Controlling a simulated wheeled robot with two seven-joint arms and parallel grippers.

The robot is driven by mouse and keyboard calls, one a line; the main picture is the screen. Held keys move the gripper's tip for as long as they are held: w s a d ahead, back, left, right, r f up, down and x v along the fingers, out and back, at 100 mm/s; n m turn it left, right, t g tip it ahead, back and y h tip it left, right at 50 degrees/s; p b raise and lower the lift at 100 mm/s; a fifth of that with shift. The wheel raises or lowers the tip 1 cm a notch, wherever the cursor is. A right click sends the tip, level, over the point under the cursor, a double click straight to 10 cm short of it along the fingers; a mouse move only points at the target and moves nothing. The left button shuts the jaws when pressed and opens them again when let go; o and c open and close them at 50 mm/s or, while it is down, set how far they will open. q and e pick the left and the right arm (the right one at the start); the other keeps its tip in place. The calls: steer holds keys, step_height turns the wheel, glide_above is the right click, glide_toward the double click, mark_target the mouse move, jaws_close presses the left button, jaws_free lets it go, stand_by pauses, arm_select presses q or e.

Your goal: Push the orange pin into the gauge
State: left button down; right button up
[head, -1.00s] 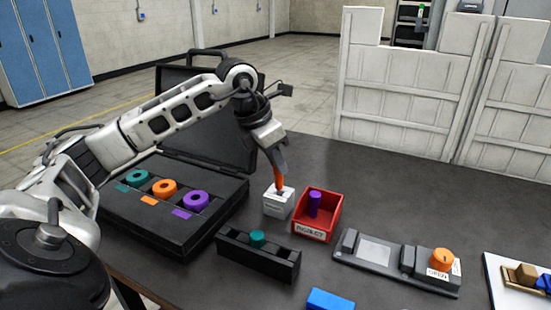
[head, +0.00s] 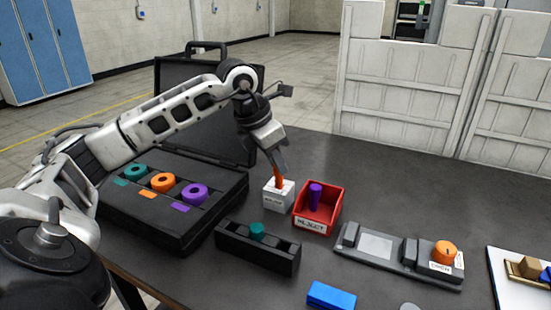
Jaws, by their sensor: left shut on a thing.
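The orange pin (head: 279,181) stands roughly upright at the top of a small pale block (head: 278,199), which looks like the gauge; its label is too small to read. The pin's lower end is at or in the block's top; how deep it sits I cannot tell. My left gripper (head: 279,170) is above the block, pointing down, shut on the pin's upper part. Its fingers hide part of the pin. My right gripper is not in view.
A red reject bin (head: 310,226) with a purple pin (head: 316,196) stands close right of the block. A black holder (head: 258,256) with a teal pin is in front. An open black case (head: 180,222) with rings lies left. A blue block (head: 331,295) lies near the front.

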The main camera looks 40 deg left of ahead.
arm_select(q)
steer(key=shift+f, duration=0.25)
steer(key=c, duration=0.8)
jaws_free()
steer(key=shift+o, duration=0.2)
